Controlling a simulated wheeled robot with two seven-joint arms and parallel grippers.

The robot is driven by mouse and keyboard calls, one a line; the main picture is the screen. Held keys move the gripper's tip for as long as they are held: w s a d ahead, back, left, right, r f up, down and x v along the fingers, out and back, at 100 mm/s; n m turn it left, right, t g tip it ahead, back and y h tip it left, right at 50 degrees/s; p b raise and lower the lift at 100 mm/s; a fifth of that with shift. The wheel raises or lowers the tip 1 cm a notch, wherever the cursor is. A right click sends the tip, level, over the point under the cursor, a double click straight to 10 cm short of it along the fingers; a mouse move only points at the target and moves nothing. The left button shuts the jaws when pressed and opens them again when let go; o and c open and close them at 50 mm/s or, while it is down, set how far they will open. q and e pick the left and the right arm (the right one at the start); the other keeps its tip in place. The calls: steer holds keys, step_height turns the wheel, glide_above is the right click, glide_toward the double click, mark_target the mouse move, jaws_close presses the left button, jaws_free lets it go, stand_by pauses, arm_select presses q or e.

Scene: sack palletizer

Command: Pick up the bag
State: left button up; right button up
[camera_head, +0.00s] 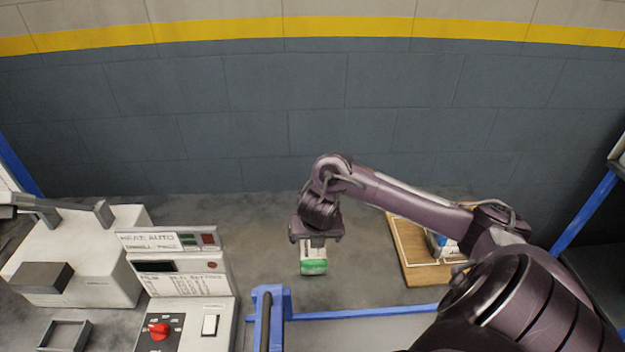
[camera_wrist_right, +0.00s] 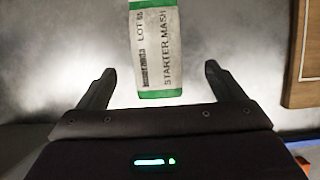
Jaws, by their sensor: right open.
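A small white bag with green ends (camera_head: 314,267) lies on the grey surface just below my right gripper in the head view. In the right wrist view the bag (camera_wrist_right: 156,45) carries the words "LOT" and "STARTER MASH". My right gripper (camera_head: 312,243) points down over the upper part of the bag, which it partly hides. In the right wrist view its fingers (camera_wrist_right: 156,72) are spread apart, with the near end of the bag between them and a gap on each side. My left gripper is not in view.
A wooden board (camera_head: 412,262) with a white and blue package (camera_head: 441,245) lies to the right. A control panel (camera_head: 175,262) and a white machine (camera_head: 75,265) stand at the left. Blue rails (camera_head: 370,312) run along the front. Bare surface surrounds the bag.

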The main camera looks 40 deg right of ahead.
steer(key=shift+b+x, duration=0.4)
steer(key=shift+x, duration=0.8)
steer(key=shift+b+x, duration=0.35)
steer(key=shift+x, duration=2.75)
steer(key=shift+w+a, duration=0.1)
steer(key=shift+a, duration=0.05)
steer(key=shift+c, duration=0.3)
steer(key=c, duration=1.2)
steer(key=shift+r, duration=0.1)
steer(key=shift+c, duration=0.4)
steer(key=shift+r, duration=0.1)
